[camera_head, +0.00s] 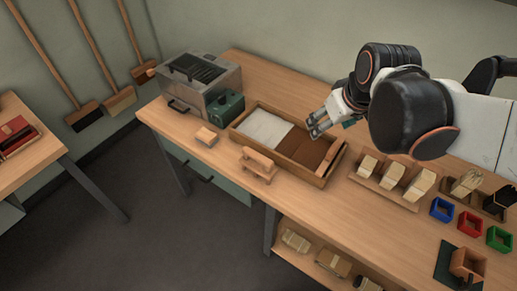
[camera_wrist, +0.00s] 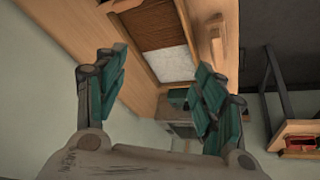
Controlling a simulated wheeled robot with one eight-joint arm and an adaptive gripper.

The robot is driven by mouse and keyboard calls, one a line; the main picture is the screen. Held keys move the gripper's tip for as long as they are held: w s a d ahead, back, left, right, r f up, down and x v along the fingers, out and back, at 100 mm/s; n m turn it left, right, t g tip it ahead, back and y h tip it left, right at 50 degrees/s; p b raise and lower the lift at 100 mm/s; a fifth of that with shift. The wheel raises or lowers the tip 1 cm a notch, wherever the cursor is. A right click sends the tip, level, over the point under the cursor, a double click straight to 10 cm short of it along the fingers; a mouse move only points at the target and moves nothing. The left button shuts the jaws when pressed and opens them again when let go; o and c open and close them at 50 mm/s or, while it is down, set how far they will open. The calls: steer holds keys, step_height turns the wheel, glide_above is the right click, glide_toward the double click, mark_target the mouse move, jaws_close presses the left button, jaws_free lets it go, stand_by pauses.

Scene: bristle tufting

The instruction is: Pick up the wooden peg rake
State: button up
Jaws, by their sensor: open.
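A small wooden piece with a bar and short uprights, which looks like the wooden peg rake (camera_head: 258,164), stands on the workbench at the front edge, just in front of the divided tray. In the wrist view, part of the rake (camera_wrist: 216,35) shows beside the tray, right of the upper middle. My gripper (camera_head: 316,128) is above the back right part of the tray, to the right of the rake and apart from it. In the wrist view my gripper (camera_wrist: 158,78) has its teal-padded fingers spread wide with nothing between them.
The wooden tray (camera_head: 323,182) holds white and brown material. A grey machine (camera_head: 222,76) and a green box (camera_head: 225,106) stand at its left, near a small wooden block (camera_head: 206,136). Brush blocks (camera_head: 393,176) and coloured bins (camera_head: 442,209) lie at right. Floor is open in front.

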steer(key=w+a+f+n+g, duration=0.1)
steer(key=w+a+f+n, duration=0.3)
steer(key=w+a+f, duration=0.25)
steer(key=s+a+f+n+y, duration=0.1)
steer(key=a+f, duration=0.1)
steer(key=a+f+n+g, duration=0.1)
steer(key=a+f, duration=0.1)
steer(key=a, duration=0.1)
steer(key=s+a+f+y, duration=0.1)
steer(key=a+f, duration=0.1)
steer(key=shift+s+a+f+n+g+y, duration=0.3)
steer(key=shift+a+f+n+g, duration=0.05)
steer(key=shift+f+n+g, duration=0.05)
steer(key=shift+s+a+f, duration=0.15)
steer(key=shift+s+f, duration=0.05)
steer(key=shift+f, duration=0.05)
steer(key=b, duration=0.3)
glide_above(254, 162)
steer(key=s+d, duration=0.1)
steer(key=d, duration=0.1)
step_height(254, 162, down, 7)
steer(key=shift+f, duration=0.1)
steer(key=shift+b+x, duration=1.35)
steer(key=shift+x, duration=1.35)
steer(key=shift+a, duration=0.2)
steer(key=c, duration=1.3)
